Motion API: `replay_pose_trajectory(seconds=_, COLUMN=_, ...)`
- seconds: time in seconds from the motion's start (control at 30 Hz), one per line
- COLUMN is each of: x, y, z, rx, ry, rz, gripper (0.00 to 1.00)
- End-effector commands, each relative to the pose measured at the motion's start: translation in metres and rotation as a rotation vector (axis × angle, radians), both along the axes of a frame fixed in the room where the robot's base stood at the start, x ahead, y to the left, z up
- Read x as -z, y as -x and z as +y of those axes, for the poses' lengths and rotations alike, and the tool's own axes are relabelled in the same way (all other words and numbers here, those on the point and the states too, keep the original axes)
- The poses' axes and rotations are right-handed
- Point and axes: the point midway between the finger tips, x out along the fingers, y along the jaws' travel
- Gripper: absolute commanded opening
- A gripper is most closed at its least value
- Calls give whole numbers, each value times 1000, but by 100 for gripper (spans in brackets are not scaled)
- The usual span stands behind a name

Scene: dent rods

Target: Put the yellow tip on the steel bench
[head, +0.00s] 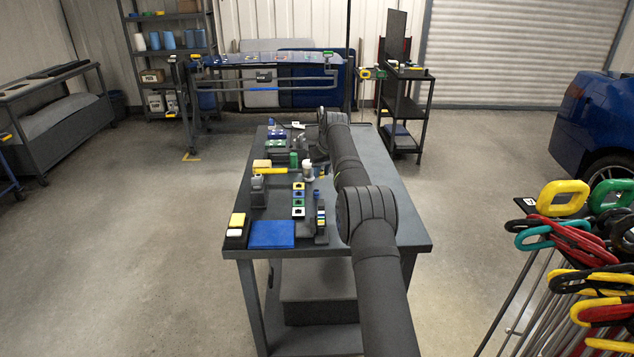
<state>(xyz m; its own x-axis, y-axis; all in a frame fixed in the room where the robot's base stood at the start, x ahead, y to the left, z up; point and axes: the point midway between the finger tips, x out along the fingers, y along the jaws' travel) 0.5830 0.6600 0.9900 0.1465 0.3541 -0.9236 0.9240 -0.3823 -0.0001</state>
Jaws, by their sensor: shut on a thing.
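The steel bench (398,205) is the dark grey table in the middle of the head view. My arm reaches over its right half from the front. My gripper (321,167) is small and partly hidden by my wrist, low over the middle of the bench. It is shut on a small yellow piece (322,171), which looks like the yellow tip. Its exact shape and whether it touches the bench cannot be made out.
A blue pad (271,234), a block strip (298,200), a narrow rack (321,222), a yellow-handled tool (270,171) and a white-topped cylinder (308,172) crowd the bench's left half. The right side looks bare beyond my arm. Hooked rods (565,195) stand at the right.

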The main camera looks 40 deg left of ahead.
Motion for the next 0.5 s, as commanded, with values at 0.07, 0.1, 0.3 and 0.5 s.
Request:
replay_pose_trajectory(seconds=0.07, x=6, y=2, z=9, rx=-1, ry=1, rz=0, gripper=1)
replay_pose_trajectory(seconds=0.1, x=8, y=3, z=12, rx=0, ry=0, rz=-1, gripper=1)
replay_pose_trajectory(seconds=0.3, x=13, y=6, z=19, rx=0, ry=1, rz=0, gripper=1)
replay_pose_trajectory(seconds=0.5, x=38, y=7, z=19, rx=2, ry=2, rz=2, gripper=1)
